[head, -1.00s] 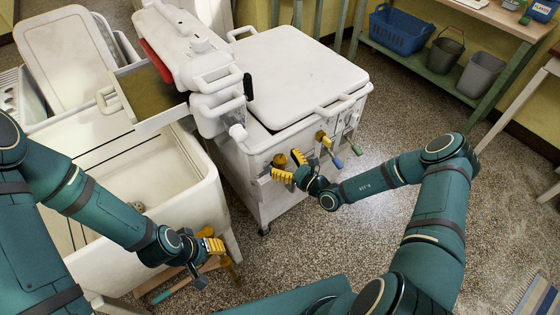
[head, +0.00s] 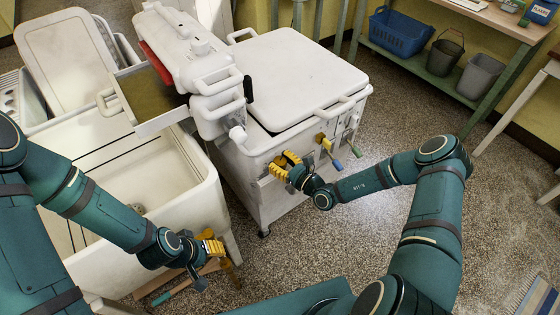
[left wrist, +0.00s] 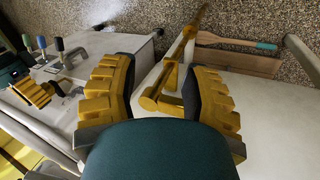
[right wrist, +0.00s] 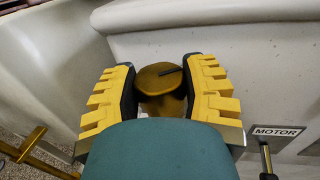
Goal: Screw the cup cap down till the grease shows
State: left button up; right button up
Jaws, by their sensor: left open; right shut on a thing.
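The cup cap (right wrist: 160,77) is a round brass-coloured piece on the white washer's front. In the right wrist view it sits between the fingers of my right gripper (right wrist: 160,92), which is shut on it. A short dark line marks its top; I cannot make out grease. In the head view the right gripper (head: 285,165) covers most of the cap. My left gripper (head: 214,248) is open and empty beside the near corner of the white tub. In the left wrist view a brass-coloured fitting (left wrist: 165,85) shows beyond the open left fingers.
A MOTOR label (right wrist: 278,132) is near the cap. The white tub (head: 190,215) stands left. Speckled floor (head: 300,245) is open in front.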

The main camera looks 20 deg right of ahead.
jog(key=shift+r+p, duration=0.15)
jog(key=shift+p, duration=0.2)
jog(key=m+t+h+p, duration=0.1)
jog(key=m+h+p, duration=0.1)
jog(key=h+p, duration=0.1)
jog(key=m+t+h+p, duration=0.1)
jog(key=m+h+p, duration=0.1)
jog(key=h+p, duration=0.1)
jog(key=shift+a+p, duration=0.1)
jog(key=shift+p, duration=0.6)
jog(key=shift+m+t+h+p, duration=0.3)
jog(key=shift+m+h+p, duration=0.35)
jog(key=shift+h, duration=0.35)
pick_arm(q)
notch_tip(320, 180, up, 11)
jog(key=w, duration=0.1)
jog(key=shift+w+a+f+t+p, duration=0.2)
jog(key=shift+w+t+p, duration=0.1)
jog(key=shift+w+p, duration=0.1)
pick_arm(e)
jog(key=shift+m+h, duration=0.45)
jog(key=shift+h, duration=0.15)
jog(key=o, duration=1.2)
jog(key=shift+f, duration=0.2)
